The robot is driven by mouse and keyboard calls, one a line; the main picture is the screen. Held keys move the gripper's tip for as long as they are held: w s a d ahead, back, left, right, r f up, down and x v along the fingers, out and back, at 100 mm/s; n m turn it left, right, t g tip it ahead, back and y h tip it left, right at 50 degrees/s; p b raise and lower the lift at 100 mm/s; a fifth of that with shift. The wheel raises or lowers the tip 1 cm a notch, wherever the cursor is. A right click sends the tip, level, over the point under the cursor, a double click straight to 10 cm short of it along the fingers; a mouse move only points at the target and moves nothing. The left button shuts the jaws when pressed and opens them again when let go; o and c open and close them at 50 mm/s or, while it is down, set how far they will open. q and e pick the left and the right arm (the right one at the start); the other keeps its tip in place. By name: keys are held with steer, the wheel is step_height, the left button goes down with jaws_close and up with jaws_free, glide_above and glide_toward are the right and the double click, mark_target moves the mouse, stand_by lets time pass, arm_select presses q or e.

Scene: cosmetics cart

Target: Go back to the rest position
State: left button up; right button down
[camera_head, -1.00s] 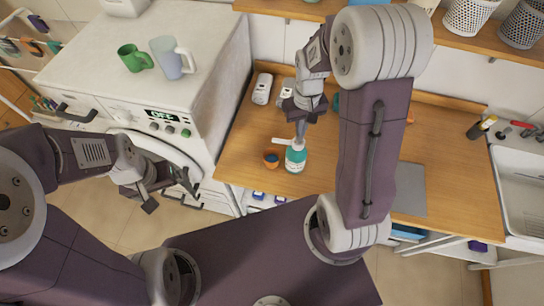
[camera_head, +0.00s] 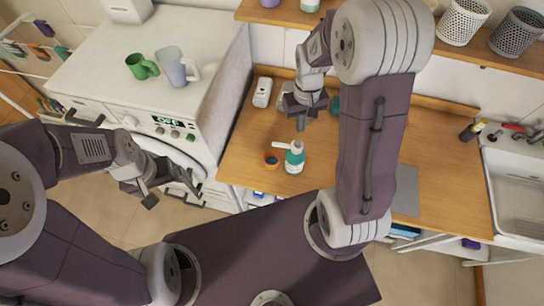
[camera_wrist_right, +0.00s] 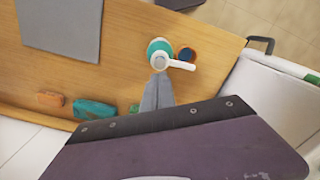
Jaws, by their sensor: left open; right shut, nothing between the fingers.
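My left gripper (camera_head: 165,189) hangs open and empty in front of the washing machine's door. My right gripper (camera_head: 301,123) is shut and empty above the wooden counter, behind the teal pump bottle (camera_head: 295,163) in the head view. In the right wrist view the shut fingertips (camera_wrist_right: 157,78) show just below the bottle's white pump head (camera_wrist_right: 158,62). The bottle stands upright on the counter.
The washing machine (camera_head: 110,70) holds a green mug (camera_head: 141,66) and a pale mug (camera_head: 173,68). A white device (camera_head: 262,92) lies on the counter (camera_head: 240,150). A grey mat (camera_head: 406,190) lies right of my right arm. A sink (camera_head: 520,185) is at far right.

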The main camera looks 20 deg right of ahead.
arm_select(q)
steer(key=shift+r, duration=0.25)
arm_select(e)
steer(key=shift+r, duration=0.25)
arm_select(q)
step_height(320, 180, down, 17)
steer(key=b, duration=1.7)
arm_select(e)
steer(key=s+a+f, duration=0.2)
steer(key=s+f, duration=0.2)
steer(key=f, duration=0.4)
steer(key=s+a+f+t, duration=0.1)
steer(key=s+a+f, duration=0.2)
steer(key=f, duration=0.5)
steer(key=shift+s, duration=0.7)
steer(key=c, duration=2.1)
jaws_free()
steer(key=shift+c, duration=0.2)
